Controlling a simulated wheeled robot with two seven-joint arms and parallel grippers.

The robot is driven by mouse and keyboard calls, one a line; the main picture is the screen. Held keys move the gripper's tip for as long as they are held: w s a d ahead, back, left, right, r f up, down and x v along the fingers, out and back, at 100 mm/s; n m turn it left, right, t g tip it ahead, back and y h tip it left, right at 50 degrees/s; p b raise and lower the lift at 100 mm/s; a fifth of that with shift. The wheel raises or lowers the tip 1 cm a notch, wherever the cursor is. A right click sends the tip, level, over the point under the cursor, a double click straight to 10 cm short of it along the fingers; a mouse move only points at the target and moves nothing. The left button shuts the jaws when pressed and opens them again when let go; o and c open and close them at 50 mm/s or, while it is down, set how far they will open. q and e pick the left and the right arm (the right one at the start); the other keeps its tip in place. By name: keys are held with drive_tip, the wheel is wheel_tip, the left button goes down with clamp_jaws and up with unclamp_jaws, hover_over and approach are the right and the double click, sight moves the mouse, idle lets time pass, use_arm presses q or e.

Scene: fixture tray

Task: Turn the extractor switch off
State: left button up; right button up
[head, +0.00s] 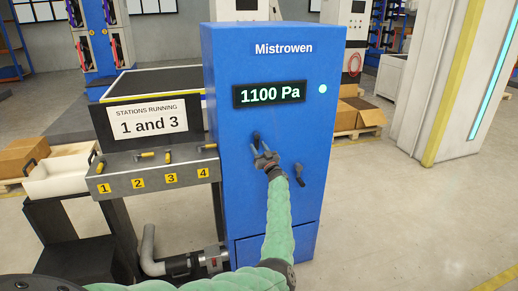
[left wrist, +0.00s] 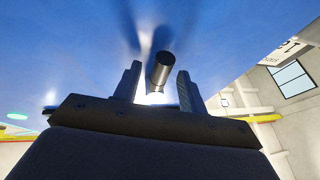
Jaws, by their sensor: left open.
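The blue extractor cabinet (head: 229,200) is marked "Mistrowen", and its display (head: 269,94) reads 1100 Pa. A dark switch lever (head: 256,136) sticks out of its front below the display. My left gripper (head: 261,150) is open right at this lever. In the left wrist view the open fingers (left wrist: 157,85) stand on either side of a black cylindrical knob (left wrist: 160,68), with gaps visible at both sides. A second dark handle (head: 300,172) sits lower right on the cabinet front. My right gripper is out of view.
A round light (head: 323,88) glows beside the display. To the left a bench with numbered levers (head: 155,176) carries a sign (head: 149,119) reading "Stations running 1 and 3". A white tray (head: 58,176) stands further left. The floor right of the cabinet is clear.

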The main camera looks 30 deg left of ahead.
use_arm(q)
clamp_jaws()
